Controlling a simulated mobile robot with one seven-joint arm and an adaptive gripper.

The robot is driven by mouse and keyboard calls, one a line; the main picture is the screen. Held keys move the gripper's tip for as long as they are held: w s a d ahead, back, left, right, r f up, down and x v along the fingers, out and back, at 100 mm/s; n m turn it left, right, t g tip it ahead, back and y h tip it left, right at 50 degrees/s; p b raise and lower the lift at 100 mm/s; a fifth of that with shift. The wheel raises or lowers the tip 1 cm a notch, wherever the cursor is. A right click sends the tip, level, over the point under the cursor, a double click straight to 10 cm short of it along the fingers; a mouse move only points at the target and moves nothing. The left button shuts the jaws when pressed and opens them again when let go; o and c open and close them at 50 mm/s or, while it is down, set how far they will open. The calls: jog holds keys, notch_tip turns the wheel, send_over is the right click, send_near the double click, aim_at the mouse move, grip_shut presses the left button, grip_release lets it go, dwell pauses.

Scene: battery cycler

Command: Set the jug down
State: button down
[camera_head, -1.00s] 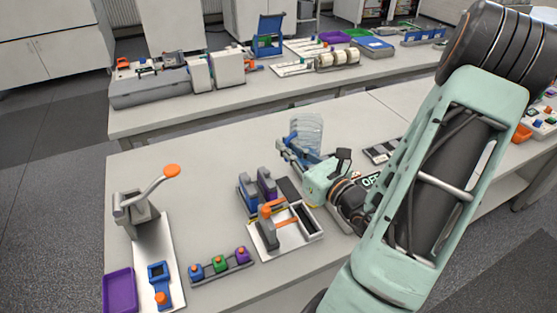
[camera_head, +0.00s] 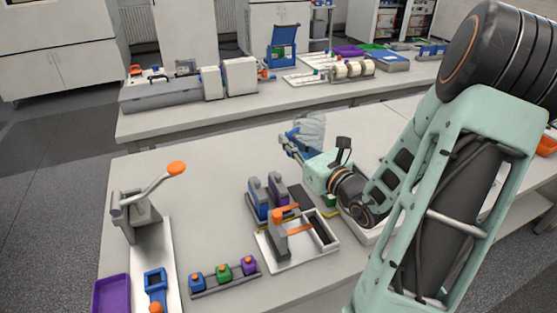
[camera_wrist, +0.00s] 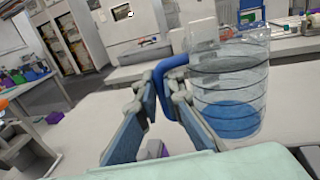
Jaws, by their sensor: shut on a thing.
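The jug is a clear ribbed vessel with a blue handle and blue liquid in its bottom. It stands out in the wrist view (camera_wrist: 232,85) and shows small, partly behind my gripper, in the head view (camera_head: 311,128). My gripper (camera_wrist: 163,88) is shut on the blue handle, with the jug's body to the right of the fingers. In the head view my gripper (camera_head: 294,146) reaches toward the far side of the near table (camera_head: 215,170). I cannot tell whether the jug's base touches the table.
A press with an orange-knobbed lever (camera_head: 140,212), a rack of coloured blocks (camera_head: 224,275) and a grey-and-orange fixture (camera_head: 290,237) stand on the near table. A purple tray (camera_head: 111,294) lies front left. The table's far left is clear. A second table with equipment stands behind.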

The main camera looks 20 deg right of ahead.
jog(key=shift+w+d+f+b, duration=0.1)
jog(key=shift+w+f+b, duration=0.1)
jog(key=shift+w+f, duration=1.35)
jog(key=shift+w+d+f+b, duration=0.2)
jog(key=shift+w+f, duration=1)
jog(key=shift+f, duration=0.7)
jog(key=shift+w+d+f+b, duration=0.1)
jog(key=shift+w+f+b, duration=0.1)
jog(key=shift+w+f, duration=1.35)
jog(key=shift+s+f, duration=0.2)
jog(key=shift+f, duration=0.2)
jog(key=c, duration=2.1)
grip_release()
